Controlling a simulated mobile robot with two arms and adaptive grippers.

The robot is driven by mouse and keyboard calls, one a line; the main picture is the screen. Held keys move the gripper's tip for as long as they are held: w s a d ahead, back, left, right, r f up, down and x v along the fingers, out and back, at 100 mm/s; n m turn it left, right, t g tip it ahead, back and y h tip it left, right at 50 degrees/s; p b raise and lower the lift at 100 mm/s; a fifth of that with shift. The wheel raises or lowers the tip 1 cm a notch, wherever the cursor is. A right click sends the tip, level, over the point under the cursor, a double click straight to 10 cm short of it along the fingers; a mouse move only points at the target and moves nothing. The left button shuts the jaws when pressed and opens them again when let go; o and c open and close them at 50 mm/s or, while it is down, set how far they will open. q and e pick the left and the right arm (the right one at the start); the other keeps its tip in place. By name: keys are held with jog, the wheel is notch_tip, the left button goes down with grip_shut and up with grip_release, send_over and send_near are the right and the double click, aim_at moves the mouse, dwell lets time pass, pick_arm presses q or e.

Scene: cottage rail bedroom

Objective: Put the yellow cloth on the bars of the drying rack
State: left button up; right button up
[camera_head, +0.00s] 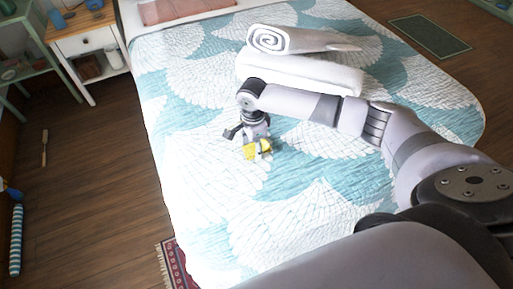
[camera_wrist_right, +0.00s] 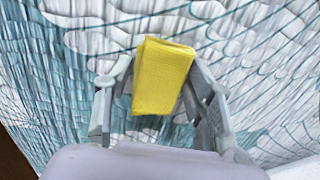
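The yellow cloth (camera_head: 258,149) is a small folded piece at the fingertips of my right gripper (camera_head: 257,145), over the patterned bed. In the right wrist view the cloth (camera_wrist_right: 163,76) sits between the two fingers of my right gripper (camera_wrist_right: 160,85), with a finger against each side. The gripper looks shut on it. Whether the cloth touches the bedspread is hard to tell. My left gripper is not in view. I see no drying rack that I can make out clearly.
The bed (camera_head: 195,130) has a teal and white spread. A rolled white towel (camera_head: 290,39) and a folded white towel (camera_head: 300,73) lie behind my right forearm. A nightstand (camera_head: 85,42) and a green-framed shelf (camera_head: 32,57) stand at the left. The floor (camera_head: 100,150) beside the bed is mostly clear.

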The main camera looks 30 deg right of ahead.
jog(key=c, duration=0.7)
jog(key=shift+o, duration=0.2)
jog(key=shift+r, duration=0.1)
